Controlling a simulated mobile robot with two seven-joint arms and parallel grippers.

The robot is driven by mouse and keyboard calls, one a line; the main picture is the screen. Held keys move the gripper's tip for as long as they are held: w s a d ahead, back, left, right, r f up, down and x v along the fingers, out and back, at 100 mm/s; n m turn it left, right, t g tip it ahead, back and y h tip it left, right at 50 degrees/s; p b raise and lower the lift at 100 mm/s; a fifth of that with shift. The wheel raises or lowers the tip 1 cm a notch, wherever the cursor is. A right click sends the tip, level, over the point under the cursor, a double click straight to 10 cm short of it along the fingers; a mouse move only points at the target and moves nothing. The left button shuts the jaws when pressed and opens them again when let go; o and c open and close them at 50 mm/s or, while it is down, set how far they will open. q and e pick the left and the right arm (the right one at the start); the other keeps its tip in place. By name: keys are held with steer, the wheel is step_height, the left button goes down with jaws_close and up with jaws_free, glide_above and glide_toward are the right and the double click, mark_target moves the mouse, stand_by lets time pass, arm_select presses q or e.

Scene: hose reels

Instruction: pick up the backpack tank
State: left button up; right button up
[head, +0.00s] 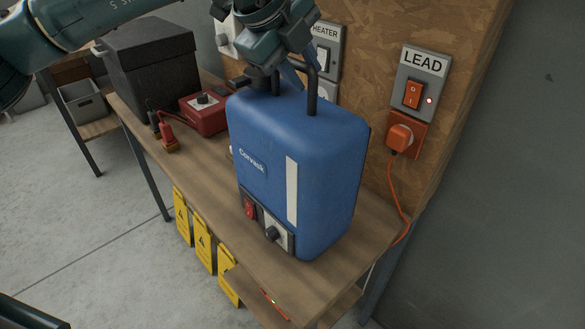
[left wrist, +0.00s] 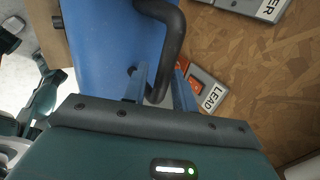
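The backpack tank (head: 265,160) is a blue upright box with rounded edges, a white strip and a dark tube handle (head: 312,92) on top. It stands on the wooden bench. My left gripper (head: 292,78) is over the tank's top at the handle, with its fingers pointing down. In the left wrist view the handle (left wrist: 174,45) runs between the two fingers (left wrist: 160,88), which stand apart with a small gap showing. The blue tank also shows there (left wrist: 105,45). The gripper's wrist hides part of the handle in the head view. My right gripper is not in view.
A black box (head: 150,60) and a red device (head: 205,112) with plugs stand left of the tank on the bench (head: 195,180). The panel wall close behind carries the LEAD switch (head: 413,92) with an orange plug and cord. Yellow tags (head: 203,243) hang at the front edge.

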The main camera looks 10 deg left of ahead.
arm_select(q)
jaws_close()
stand_by(1.0)
steer(key=shift+w+r, duration=0.1)
steer(key=shift+r, duration=0.15)
